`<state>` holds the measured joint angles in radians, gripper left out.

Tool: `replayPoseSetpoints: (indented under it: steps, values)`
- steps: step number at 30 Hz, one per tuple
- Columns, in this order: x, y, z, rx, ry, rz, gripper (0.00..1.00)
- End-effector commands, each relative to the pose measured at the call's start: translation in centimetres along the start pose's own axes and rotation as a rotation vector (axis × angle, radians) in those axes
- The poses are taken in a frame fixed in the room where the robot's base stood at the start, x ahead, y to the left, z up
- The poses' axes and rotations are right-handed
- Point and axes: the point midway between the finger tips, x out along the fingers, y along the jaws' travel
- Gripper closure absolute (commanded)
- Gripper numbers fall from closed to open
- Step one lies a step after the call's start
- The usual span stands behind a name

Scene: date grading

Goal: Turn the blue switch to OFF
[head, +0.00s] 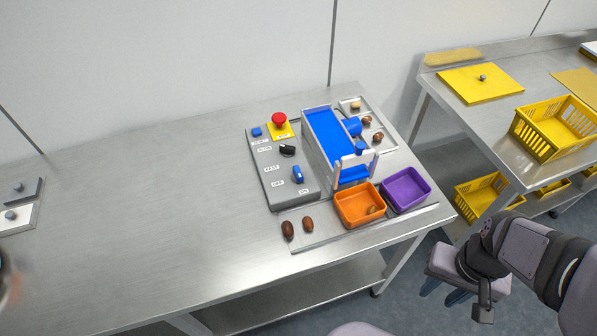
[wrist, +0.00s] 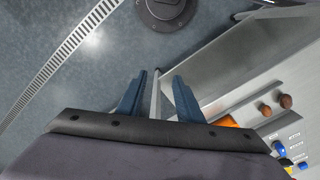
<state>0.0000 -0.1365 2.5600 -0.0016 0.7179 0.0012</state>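The blue switch (head: 297,174) is a small elongated knob on the near part of a grey control panel (head: 279,193) on the steel table. Small labels sit by it: one at its left seems to read OFF, one just below seems to read ON. Its lower end lies nearer the ON label, but its exact setting is hard to tell. In the wrist view the blue switch (wrist: 278,147) is small at the lower right. My gripper (head: 444,292) is open and empty, low beyond the table's right edge, well away from the panel. Its two fingers (wrist: 158,85) stand apart over the floor.
The panel also bears a black knob (head: 287,150), a blue button (head: 257,132) and a red mushroom button (head: 279,118). Right of it stand a blue conveyor (head: 327,133), an orange bin (head: 341,218) and a purple bin (head: 425,192). Two dates (head: 288,230) lie in front.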

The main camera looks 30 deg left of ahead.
Motion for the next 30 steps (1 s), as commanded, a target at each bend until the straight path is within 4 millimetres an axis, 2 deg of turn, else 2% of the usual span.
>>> replayPoseSetpoints:
  steps: [2,5,8,11,15,18,21,23,24,30]
  values:
    - [0.0,-0.2,-0.3,-0.005,0.006,-0.003,0.67]
    - [0.0,-1.0,-1.8,-0.028,0.037,-0.02,0.67]
    - [-0.5,-3.0,-5.1,-0.08,0.109,-0.058,0.67]
    - [-1.6,-6.6,-10.0,-0.163,0.223,-0.117,0.67]
    - [-4.8,-13.6,-17.2,-0.303,0.422,-0.22,0.67]
    - [-7.7,-18.4,-20.8,-0.389,0.551,-0.286,0.67]
    - [-10.2,-22.7,-23.2,-0.46,0.652,-0.338,0.67]
    - [-11.0,-25.3,-23.9,-0.502,0.687,-0.36,0.67]
    - [-10.7,-27.2,-23.9,-0.533,0.688,-0.369,0.67]
    - [-6.7,-35.7,-21.9,-0.67,0.617,-0.362,0.67]
